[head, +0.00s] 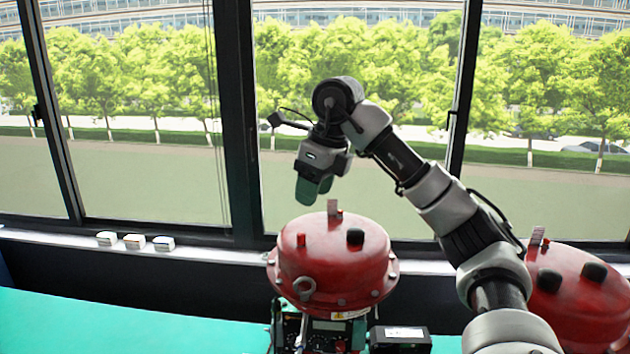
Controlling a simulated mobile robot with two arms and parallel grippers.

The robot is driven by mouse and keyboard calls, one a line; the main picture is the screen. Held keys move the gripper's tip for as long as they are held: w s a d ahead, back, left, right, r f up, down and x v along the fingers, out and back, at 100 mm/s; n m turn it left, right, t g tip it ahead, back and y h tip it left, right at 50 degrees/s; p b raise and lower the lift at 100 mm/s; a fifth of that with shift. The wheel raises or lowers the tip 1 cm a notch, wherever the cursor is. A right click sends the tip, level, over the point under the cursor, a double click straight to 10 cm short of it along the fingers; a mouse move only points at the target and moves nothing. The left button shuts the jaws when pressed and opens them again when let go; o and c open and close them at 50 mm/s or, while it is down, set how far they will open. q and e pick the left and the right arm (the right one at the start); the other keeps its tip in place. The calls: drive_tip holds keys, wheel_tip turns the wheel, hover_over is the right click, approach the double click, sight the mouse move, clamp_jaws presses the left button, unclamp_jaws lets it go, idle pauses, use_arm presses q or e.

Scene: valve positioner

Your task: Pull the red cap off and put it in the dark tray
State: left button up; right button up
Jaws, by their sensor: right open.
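A red domed valve actuator (336,258) stands in the middle of the head view. A small red cap-like piece (301,240) shows on the left of its dome; I cannot tell whether it is the cap to be pulled. My right gripper (314,190) hangs above the dome, fingers pointing down and apart from it. It is open, and nothing shows between its green-tipped fingers. A dark box-like object (399,338) sits at the dome's lower right, cut by the frame; I cannot tell whether it is the tray. My left gripper is out of view.
A second red dome (579,297) stands at the right, partly behind my right arm. A black plug (355,237) and an eyebolt (304,287) are on the middle dome. A green bench top (130,325) is clear at the left. Small white blocks (134,241) lie on the sill.

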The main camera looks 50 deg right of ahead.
sight(301, 234)
drive_tip(key=x, duration=0.8)
drive_tip(key=shift+w+f, duration=0.1)
drive_tip(key=shift+f, duration=0.05)
drive_tip(key=shift+a+f, duration=0.25)
drive_tip(key=shift+f, duration=0.3)
clamp_jaws()
